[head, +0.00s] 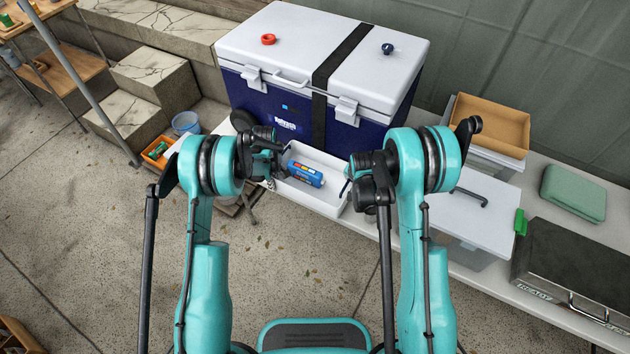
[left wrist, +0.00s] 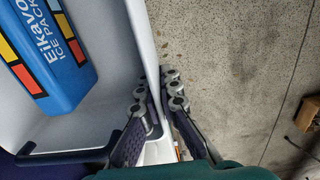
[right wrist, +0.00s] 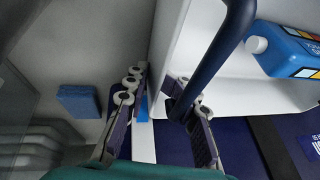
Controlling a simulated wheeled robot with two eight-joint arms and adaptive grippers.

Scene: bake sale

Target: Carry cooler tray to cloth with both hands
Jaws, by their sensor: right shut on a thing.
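The cooler tray (head: 320,204) is white with dark blue handles and sits in front of the big cooler, near the table's front edge. A blue ice pack (head: 305,174) lies in it. My left gripper (head: 268,168) is at the tray's left end; in the left wrist view its fingers (left wrist: 155,88) straddle the tray wall, but their grip is unclear. My right gripper (head: 352,182) is at the right end, partly hidden by its arm. In the right wrist view it is shut on the tray's wall (right wrist: 168,45), beside a handle (right wrist: 225,50).
The blue cooler (head: 262,108) with a white lid stands right behind the tray. Stone steps (head: 150,75) are at the left.

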